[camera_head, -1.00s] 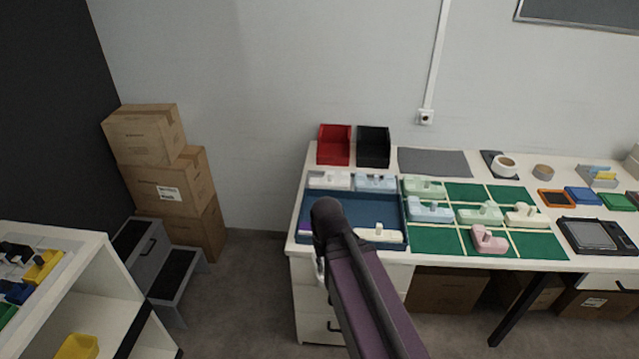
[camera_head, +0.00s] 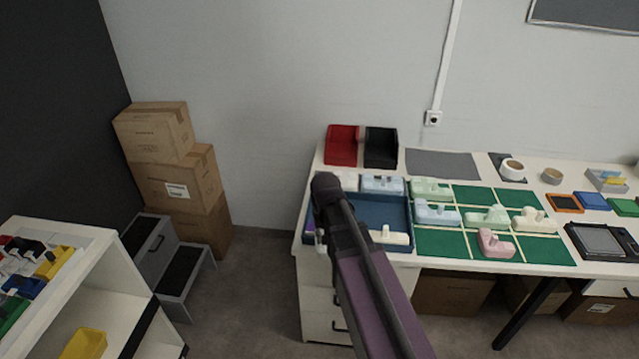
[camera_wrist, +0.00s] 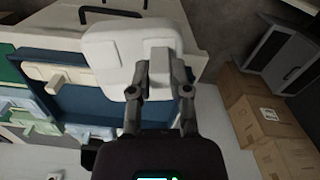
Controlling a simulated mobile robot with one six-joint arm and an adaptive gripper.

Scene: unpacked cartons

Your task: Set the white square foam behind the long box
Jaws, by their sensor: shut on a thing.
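My gripper (camera_wrist: 160,88) is shut on the upright grip of a white square foam piece (camera_wrist: 108,55) with rounded corners. It holds the piece near the blue tray (camera_wrist: 95,104); the gap below cannot be judged. In the head view my arm hides the gripper and most of the held piece. The blue tray (camera_head: 378,211) stands at the left end of the white table. A long cream piece with a peg (camera_head: 390,237) lies at its front right; it also shows in the wrist view (camera_wrist: 52,77). I cannot tell which thing is the long box.
A red bin (camera_head: 342,146) and a black bin (camera_head: 381,148) stand behind the tray. Stacked cartons (camera_head: 178,186) stand on the floor at left.

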